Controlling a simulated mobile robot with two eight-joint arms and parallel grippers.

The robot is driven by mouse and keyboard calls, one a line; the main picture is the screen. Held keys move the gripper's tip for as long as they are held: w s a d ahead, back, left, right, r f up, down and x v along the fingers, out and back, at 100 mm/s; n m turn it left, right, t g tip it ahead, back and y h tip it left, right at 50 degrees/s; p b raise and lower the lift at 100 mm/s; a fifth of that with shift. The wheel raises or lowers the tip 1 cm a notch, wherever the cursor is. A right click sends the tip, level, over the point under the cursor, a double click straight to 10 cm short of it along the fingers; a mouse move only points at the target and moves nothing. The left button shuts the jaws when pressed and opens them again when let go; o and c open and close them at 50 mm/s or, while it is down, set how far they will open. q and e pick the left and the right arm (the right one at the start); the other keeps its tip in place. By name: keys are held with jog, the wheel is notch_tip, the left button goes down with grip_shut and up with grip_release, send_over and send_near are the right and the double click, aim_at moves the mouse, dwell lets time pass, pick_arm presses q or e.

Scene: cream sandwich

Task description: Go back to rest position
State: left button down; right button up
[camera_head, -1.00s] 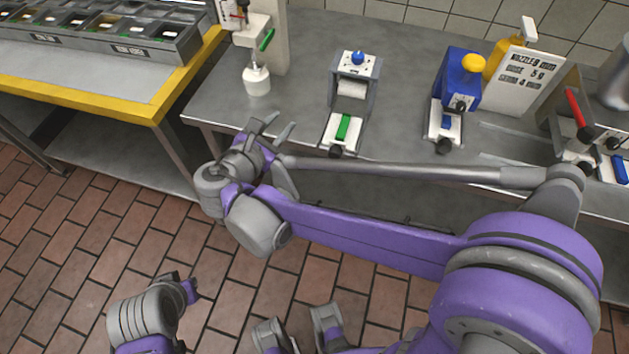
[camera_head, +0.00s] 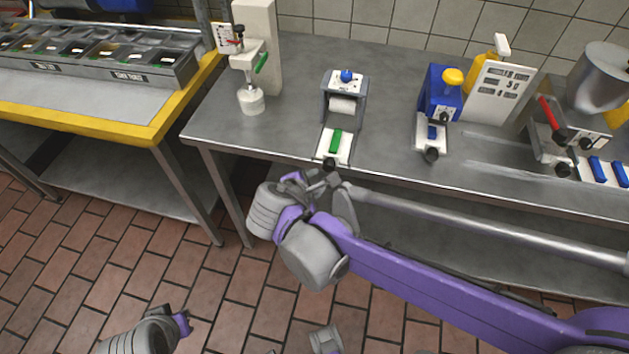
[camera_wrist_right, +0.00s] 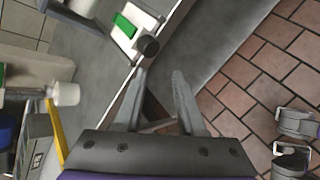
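My right gripper (camera_head: 325,180) is at the front edge of the steel counter, just below the small device with the green block (camera_head: 335,142). In the right wrist view its two fingers (camera_wrist_right: 160,82) are apart with nothing between them, so it is open and empty. My right arm reaches in from the lower right, low in front of the counter. At the lower left of the head view, a grey ribbed joint with a purple end is part of my left arm. No left fingers can be made out.
The steel counter (camera_head: 290,90) carries a white dispenser (camera_head: 263,45), a blue device (camera_head: 440,95), a white sign (camera_head: 497,92) and a machine with a red lever (camera_head: 555,130). A yellow-edged table (camera_head: 150,135) with a bin rack stands left. Brick floor (camera_head: 90,270) in front is open.

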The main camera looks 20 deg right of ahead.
dwell(0.4)
jog(key=s+r+m+g+y+p, duration=0.1)
jog(key=s+m+y+p, duration=0.6)
jog(key=s+m, duration=0.6)
jog(key=m, duration=0.3)
jog(key=shift+d, duration=0.1)
